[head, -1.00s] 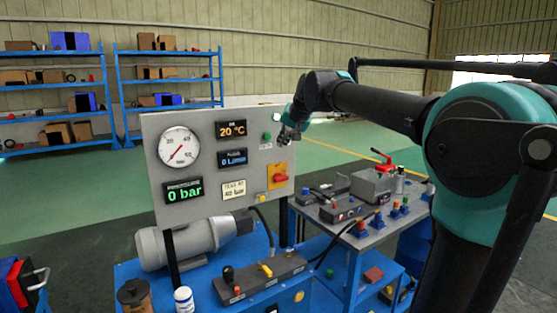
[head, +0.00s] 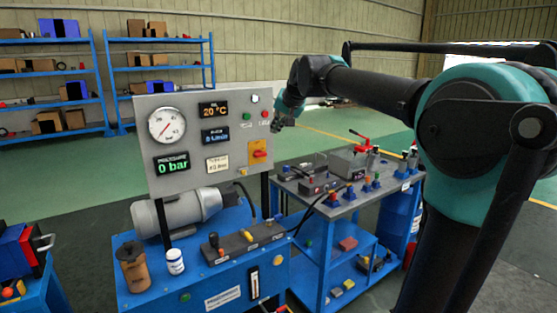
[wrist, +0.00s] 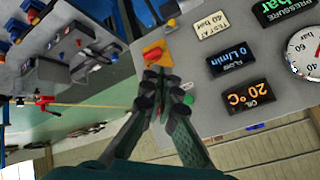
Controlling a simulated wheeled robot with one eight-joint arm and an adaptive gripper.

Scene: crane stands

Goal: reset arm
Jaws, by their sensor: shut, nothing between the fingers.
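My gripper (head: 279,124) is at the upper right edge of the grey control panel (head: 190,182) in the head view. In the wrist view its two dark fingers (wrist: 158,78) are close together, shut and empty. They point toward the red rotary switch (wrist: 155,56) on its yellow plate, which partly shows past the fingertips; contact cannot be told. The switch also shows in the head view (head: 259,153). The panel carries a round gauge (head: 167,125) and a green display reading 0 bar (head: 172,163).
The panel stands on a blue cart with a grey motor (head: 185,211), a brown jar (head: 133,268) and a white bottle (head: 175,262). A second blue cart (head: 325,205) with fittings stands to the right. Blue shelves (head: 160,90) are behind.

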